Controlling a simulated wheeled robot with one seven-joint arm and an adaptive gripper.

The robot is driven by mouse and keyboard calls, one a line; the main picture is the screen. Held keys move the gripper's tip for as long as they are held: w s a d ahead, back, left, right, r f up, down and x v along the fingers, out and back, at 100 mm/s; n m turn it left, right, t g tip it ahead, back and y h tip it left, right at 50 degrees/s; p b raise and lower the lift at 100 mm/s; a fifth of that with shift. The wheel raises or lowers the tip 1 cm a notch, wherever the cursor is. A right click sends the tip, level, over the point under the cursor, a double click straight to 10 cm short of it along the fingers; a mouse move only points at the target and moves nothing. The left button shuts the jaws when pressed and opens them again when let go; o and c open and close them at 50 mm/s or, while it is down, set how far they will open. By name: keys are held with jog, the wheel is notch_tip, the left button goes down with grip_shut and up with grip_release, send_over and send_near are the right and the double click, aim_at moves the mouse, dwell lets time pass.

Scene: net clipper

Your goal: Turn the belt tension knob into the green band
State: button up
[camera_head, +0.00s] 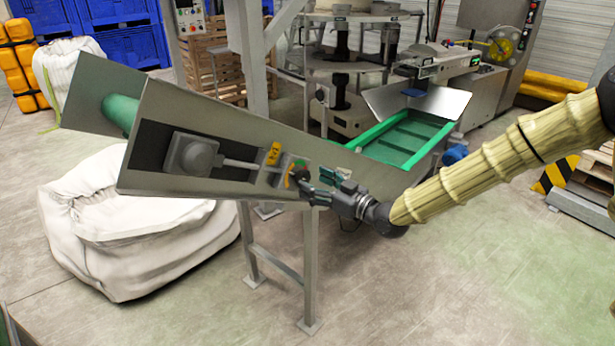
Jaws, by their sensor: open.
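The belt tension knob (302,173) is a small dark part on the side plate of the inclined metal conveyor (225,119). A coloured scale with orange and green parts (290,176) lies around it. The knob's pointer and its place on the scale are too small to tell. My gripper (312,184) is open, with its fingers at the knob from the right. The fingers partly cover the knob, and I cannot tell whether they touch it.
A yellow label (273,153) sits left of the knob beside a rod and a motor housing (193,155). A green conveyor belt (398,142) stands behind. The floor in front is clear.

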aim_at(306, 178)
jog(key=shift+x, duration=1.75)
jog(key=c, duration=1)
